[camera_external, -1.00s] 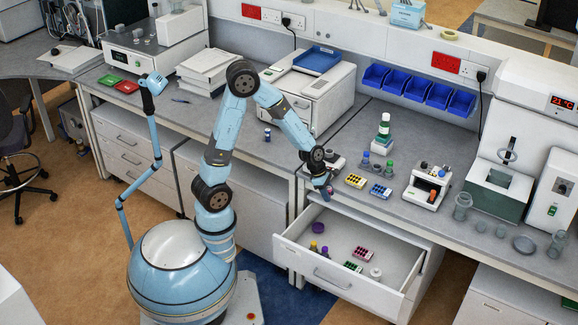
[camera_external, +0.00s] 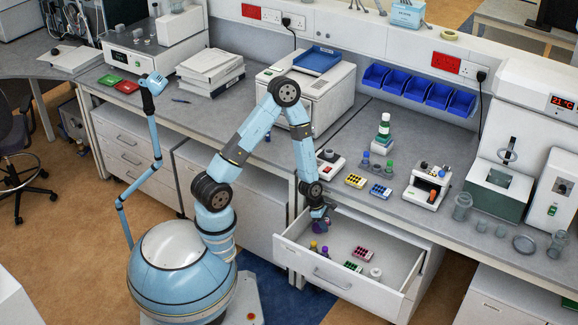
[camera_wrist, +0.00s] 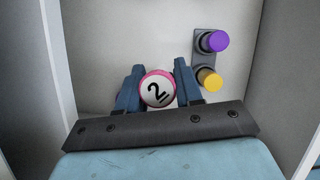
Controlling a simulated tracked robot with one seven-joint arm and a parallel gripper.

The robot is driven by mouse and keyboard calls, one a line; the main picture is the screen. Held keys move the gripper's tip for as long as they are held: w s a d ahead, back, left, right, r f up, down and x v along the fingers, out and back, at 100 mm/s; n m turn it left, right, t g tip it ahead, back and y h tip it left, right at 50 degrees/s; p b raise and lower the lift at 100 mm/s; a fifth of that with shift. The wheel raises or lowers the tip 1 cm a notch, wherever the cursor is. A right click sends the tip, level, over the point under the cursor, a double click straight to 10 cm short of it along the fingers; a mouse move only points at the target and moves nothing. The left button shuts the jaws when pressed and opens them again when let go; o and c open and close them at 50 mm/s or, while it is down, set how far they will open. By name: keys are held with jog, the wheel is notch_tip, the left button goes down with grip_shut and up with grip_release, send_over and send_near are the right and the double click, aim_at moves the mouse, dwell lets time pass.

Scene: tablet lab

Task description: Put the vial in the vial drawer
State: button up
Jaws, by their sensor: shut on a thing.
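The vial (camera_wrist: 157,89) has a round white top marked 2 with a pink rim. It stands between the two fingers of my gripper (camera_wrist: 158,87) in the wrist view, seen from above. My gripper (camera_external: 319,218) is shut on it, low inside the left end of the open drawer (camera_external: 400,268). In the external view the gripper mostly hides the vial. I cannot tell whether its bottom touches the drawer floor. A purple-capped vial (camera_wrist: 214,41) and a yellow-capped one (camera_wrist: 209,79) stand in a grey holder just right of the gripper in the wrist view.
A pink rack (camera_external: 363,254), a green rack (camera_external: 353,266) and a white round item (camera_external: 375,273) lie farther right in the drawer. The bench above holds yellow (camera_external: 355,181) and blue (camera_external: 381,190) racks and a small instrument (camera_external: 427,187).

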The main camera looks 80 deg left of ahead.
jog(key=shift+f, duration=5.5)
jog(key=o, duration=1.1)
